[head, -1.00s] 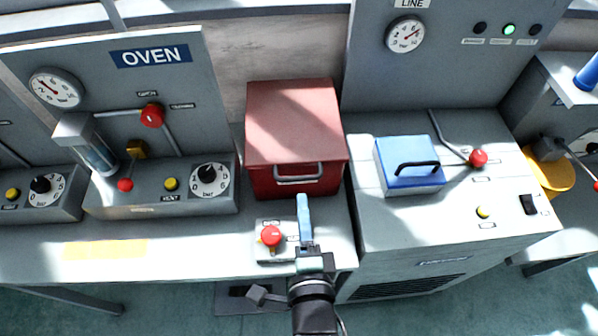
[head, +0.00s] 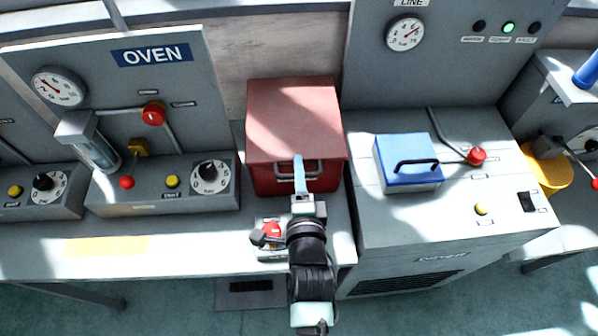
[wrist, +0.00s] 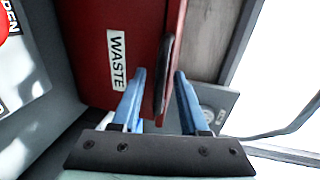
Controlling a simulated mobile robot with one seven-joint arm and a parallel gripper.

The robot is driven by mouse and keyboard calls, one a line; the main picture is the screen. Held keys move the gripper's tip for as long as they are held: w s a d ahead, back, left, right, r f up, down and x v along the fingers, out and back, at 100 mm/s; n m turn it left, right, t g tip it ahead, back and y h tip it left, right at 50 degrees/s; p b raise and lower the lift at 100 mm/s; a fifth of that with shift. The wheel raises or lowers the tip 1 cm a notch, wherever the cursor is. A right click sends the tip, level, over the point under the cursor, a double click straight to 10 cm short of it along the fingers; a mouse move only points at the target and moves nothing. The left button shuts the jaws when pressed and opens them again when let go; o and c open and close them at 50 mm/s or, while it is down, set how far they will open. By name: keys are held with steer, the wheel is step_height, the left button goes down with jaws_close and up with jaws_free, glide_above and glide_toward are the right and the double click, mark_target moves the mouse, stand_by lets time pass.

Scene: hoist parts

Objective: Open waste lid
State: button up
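The waste bin is a red box (head: 293,120) with its lid down and a dark handle (head: 313,169) on its front. It also shows in the wrist view (wrist: 98,35), turned sideways, with a white WASTE label (wrist: 117,60). The handle (wrist: 166,68) lies in line with the gap between the fingertips. I cannot tell whether a finger touches it.
A red button (head: 271,231) on a small panel sits just left of my wrist. The blue-lidded box (head: 407,155) with a black handle stands on the cabinet to the right. The oven panel (head: 155,60) with its dials and levers stands to the left.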

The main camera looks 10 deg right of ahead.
jaws_close()
steer(key=shift+s+f, duration=0.1)
